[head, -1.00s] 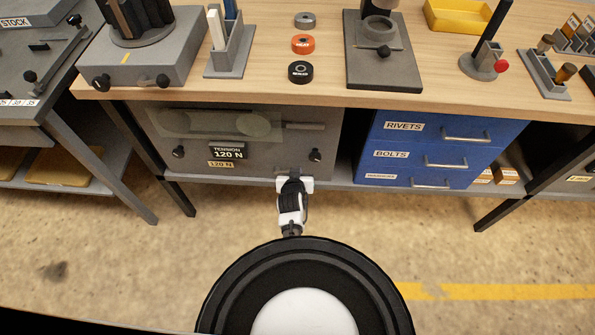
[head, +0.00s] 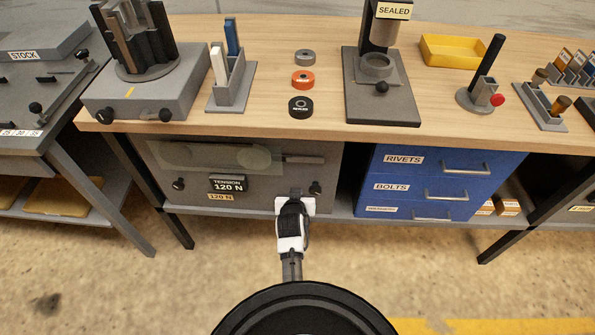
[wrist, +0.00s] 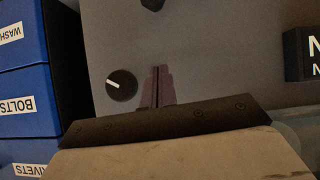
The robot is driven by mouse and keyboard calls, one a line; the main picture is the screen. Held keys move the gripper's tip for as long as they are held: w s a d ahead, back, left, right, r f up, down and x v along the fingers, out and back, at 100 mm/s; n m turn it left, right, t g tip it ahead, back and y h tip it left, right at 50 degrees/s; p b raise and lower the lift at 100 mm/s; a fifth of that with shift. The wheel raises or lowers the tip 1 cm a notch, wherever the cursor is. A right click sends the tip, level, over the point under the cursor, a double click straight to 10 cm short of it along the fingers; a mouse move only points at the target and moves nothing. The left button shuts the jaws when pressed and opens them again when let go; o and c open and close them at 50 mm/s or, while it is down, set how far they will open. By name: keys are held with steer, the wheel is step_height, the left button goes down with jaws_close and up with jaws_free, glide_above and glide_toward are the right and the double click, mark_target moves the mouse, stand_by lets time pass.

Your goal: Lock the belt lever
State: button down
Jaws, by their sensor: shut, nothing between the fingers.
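The grey belt unit (head: 260,190) stands under the bench, with a belt window (head: 215,157) and a "TENSION 120 N" plate (head: 228,184). A short horizontal bar (head: 303,159) lies right of the window; I cannot tell if it is the belt lever. A black knob (head: 315,187) sits at the panel's right, and it also shows with a white mark in the wrist view (wrist: 121,84). My gripper (head: 296,193) is shut and empty before the panel, just left of this knob. Its fingers (wrist: 158,86) show together in the wrist view. A dark part (wrist: 153,4) is cut off at that view's top.
Blue drawers (head: 440,181) stand to the right of the unit, across a dark gap. The wooden bench top (head: 270,60) overhangs the panel. A second black knob (head: 178,184) is at the panel's left. The floor in front is clear.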

step_height(320, 180, up, 13)
steer(key=shift+a+r+b, duration=0.1)
steer(key=shift+b, duration=0.25)
stand_by(0.3)
